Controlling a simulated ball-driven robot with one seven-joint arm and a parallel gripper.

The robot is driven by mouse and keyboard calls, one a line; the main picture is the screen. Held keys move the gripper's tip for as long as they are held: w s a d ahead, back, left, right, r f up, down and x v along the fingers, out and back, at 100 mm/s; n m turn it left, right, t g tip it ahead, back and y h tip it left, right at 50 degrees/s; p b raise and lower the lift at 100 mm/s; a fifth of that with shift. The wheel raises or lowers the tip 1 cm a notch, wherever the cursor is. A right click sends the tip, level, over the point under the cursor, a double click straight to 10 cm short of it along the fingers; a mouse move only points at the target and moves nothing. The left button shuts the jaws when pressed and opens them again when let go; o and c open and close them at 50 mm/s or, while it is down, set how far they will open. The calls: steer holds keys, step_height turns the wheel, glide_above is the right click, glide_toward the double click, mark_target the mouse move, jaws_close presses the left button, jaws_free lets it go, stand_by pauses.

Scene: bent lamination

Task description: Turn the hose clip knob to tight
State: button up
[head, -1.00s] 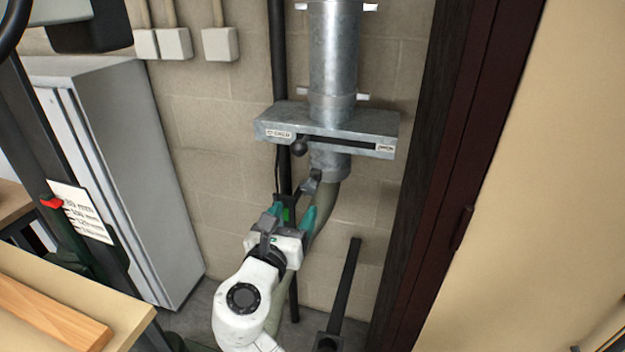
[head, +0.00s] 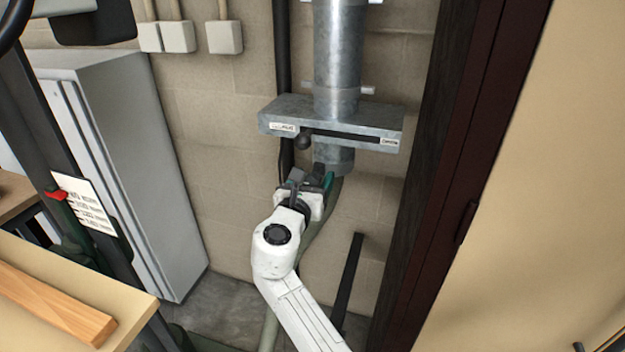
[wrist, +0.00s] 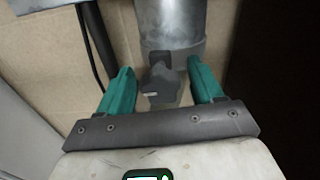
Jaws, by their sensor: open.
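The hose clip knob (wrist: 158,84) is dark grey with a small pale mark, and shows in the wrist view in front of the lower end of the metal duct (wrist: 170,25). My gripper (wrist: 162,88) is open, with one teal finger on each side of the knob and a gap visible on both sides. In the head view my gripper (head: 312,178) is just below the duct's lower end and mostly covers the knob. The grey-green hose (head: 322,222) runs down from the duct behind my arm. I cannot tell which setting the knob is at.
A metal slide-gate box (head: 340,122) with a dark ball handle (head: 303,141) is just above my gripper. A black vertical pipe (head: 283,80) runs close on the left. A dark door frame (head: 435,170) stands to the right, and a grey cabinet (head: 140,150) to the left.

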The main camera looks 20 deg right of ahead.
steer(key=shift+c, duration=0.3)
steer(key=c, duration=1)
steer(key=shift+o, duration=0.2)
steer(key=shift+r+m, duration=0.1)
steer(key=shift+m, duration=0.3)
steer(key=m+b, duration=0.2)
steer(key=m, duration=0.1)
steer(key=shift+m, duration=0.4)
steer(key=m+b, duration=0.3)
steer(key=m, duration=0.1)
steer(key=m+b, duration=0.4)
steer(key=m, duration=0.2)
steer(key=shift+s+d, duration=0.1)
steer(key=m+b, duration=0.1)
steer(key=m, duration=0.1)
steer(key=m+b, duration=0.1)
steer(key=b, duration=0.1)
steer(key=shift+d+f+m, duration=0.1)
steer(key=shift+f+m, duration=0.1)
steer(key=shift+m, duration=0.2)
steer(key=shift+d+m, duration=0.1)
steer(key=shift+m, duration=0.3)
steer(key=shift+c, duration=0.2)
